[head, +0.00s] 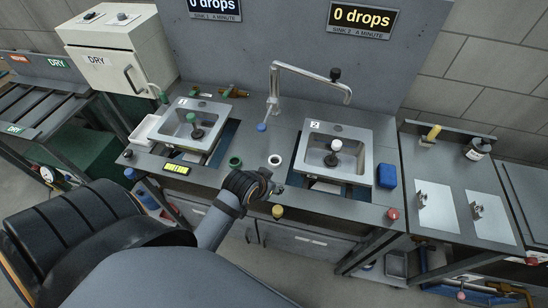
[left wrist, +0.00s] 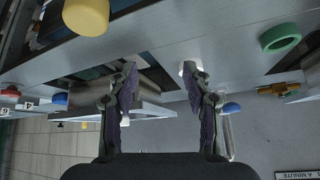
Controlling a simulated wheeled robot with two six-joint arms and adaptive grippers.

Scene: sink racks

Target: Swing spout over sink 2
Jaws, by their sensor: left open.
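The chrome spout (head: 312,76) rises from its post at the back of the counter and points right, with a black knob (head: 335,74) on it. Its down-turned tip appears above the back edge of sink 2 (head: 312,160); its exact depth over the basin is hard to tell. Sink 2 holds a white-topped stopper or knob (head: 336,145). My left gripper (head: 274,188) is low over the counter front, left of sink 2 and well short of the spout. In the left wrist view the fingers (left wrist: 160,105) are apart with nothing between them. My right gripper is not in view.
Sink 1 (head: 181,128) is at left. A green ring (head: 235,162), white ring (head: 275,160) and blue-topped lever (head: 261,127) stand between the sinks. A blue sponge (head: 387,176), yellow knob (head: 277,211) and red knob (head: 393,214) are near the front. Air above the counter is open.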

